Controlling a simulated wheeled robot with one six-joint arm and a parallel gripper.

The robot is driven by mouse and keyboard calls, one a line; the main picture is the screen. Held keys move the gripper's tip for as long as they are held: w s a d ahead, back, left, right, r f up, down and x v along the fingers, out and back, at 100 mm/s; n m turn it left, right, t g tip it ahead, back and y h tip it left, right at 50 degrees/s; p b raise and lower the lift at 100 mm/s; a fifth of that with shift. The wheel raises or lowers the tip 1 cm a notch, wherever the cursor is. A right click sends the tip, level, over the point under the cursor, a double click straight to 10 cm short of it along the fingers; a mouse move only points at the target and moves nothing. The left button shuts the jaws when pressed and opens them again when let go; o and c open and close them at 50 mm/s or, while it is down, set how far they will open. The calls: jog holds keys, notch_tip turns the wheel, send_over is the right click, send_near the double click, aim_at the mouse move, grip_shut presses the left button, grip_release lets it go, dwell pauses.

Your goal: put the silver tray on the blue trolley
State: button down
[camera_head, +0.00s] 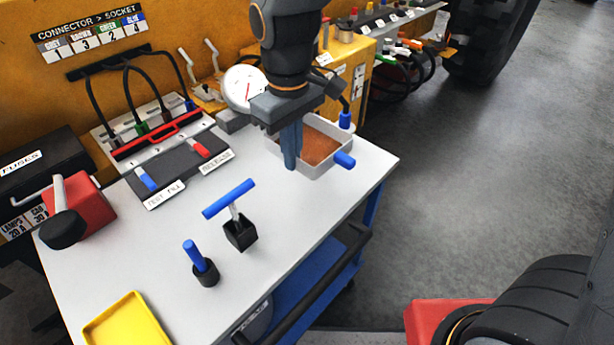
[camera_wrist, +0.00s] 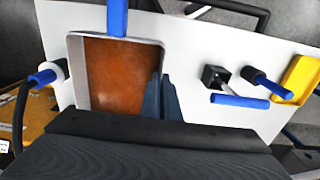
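The silver tray (camera_head: 326,172) is a shallow grey tray with a brown inside, at the far right part of the blue trolley's white top (camera_head: 300,215). The trolley has blue sides and a dark rail. I cannot tell whether the tray rests on the top or hangs just above it. My gripper (camera_head: 290,165) points down at the tray's left wall. In the wrist view my gripper's fingers (camera_wrist: 160,85) are close together, one on each side of the tray's (camera_wrist: 76,60) wall. Whether they press on it is not clear.
A blue handle (camera_head: 344,159) shows at the tray's right side. A T-handled tool (camera_head: 230,200), a blue-handled tool in a black holder (camera_head: 195,255) and a yellow tray (camera_head: 125,325) stand nearer. A test panel (camera_head: 175,165) and gauge (camera_head: 244,88) lie left and behind.

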aim_at(295, 203)
jog(key=shift+w+f, duration=0.25)
jog(key=shift+f, duration=0.65)
jog(key=shift+f+p, duration=0.7)
jog(key=shift+f, duration=4.3)
jog(key=shift+f, duration=0.1)
jog(key=c, duration=2)
grip_release()
notch_tip(295, 203, up, 12)
jog(key=shift+r+b, duration=0.15)
jog(key=shift+b, duration=1.05)
jog(key=d+f+m, duration=0.1)
jog(key=d+m, duration=0.2)
jog(key=d, duration=0.5)
jog(key=s+d+f+m, duration=0.1)
jog(key=d+f+m, duration=0.1)
jog(key=d, duration=0.6)
jog(key=s+d+f+m+t, duration=0.1)
jog(key=d+m, duration=0.4)
jog(key=d, duration=0.3)
jog(key=shift+s+d+f, duration=0.15)
jog(key=shift+s+f, duration=0.1)
